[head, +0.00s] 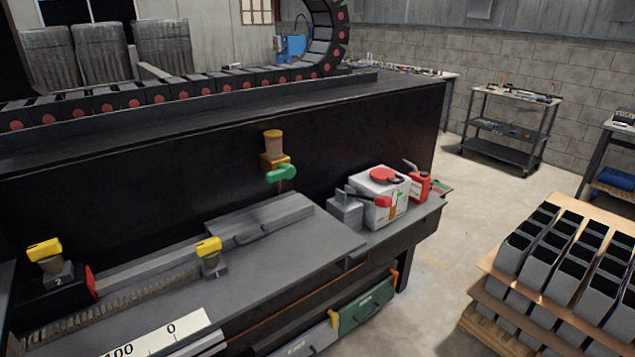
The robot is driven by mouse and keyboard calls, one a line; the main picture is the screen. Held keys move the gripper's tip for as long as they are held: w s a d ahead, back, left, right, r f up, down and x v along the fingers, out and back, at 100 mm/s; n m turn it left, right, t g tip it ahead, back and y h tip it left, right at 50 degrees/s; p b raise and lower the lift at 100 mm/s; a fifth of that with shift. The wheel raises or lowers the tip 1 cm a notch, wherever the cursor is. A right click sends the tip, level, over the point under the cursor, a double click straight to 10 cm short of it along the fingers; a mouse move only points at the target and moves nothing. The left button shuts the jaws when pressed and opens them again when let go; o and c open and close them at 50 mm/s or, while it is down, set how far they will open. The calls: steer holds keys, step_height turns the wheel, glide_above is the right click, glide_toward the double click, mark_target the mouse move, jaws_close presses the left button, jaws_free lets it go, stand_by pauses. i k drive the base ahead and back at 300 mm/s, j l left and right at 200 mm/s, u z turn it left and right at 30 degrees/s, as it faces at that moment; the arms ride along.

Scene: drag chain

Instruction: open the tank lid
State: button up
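A white tank-like box (386,205) stands on the right end of the grey bench. A round red lid (386,175) sits on its top and looks shut. A red lever-like part (372,200) is at its left front, beside a small grey block (344,209). Left of these, a flat grey cover (262,222) with a dark handle lies closed on the bench. My gripper is not in view.
A red can (419,186) stands close to the box's right side. A green-handled valve (281,173) juts from the black wall behind the bench. A wooden pallet (500,290) of dark grey blocks stands right, with open floor between.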

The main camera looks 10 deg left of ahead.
mark_target(380, 173)
steer(key=i+l+u, duration=0.35)
steer(key=i+l, duration=0.45)
steer(key=i, duration=0.1)
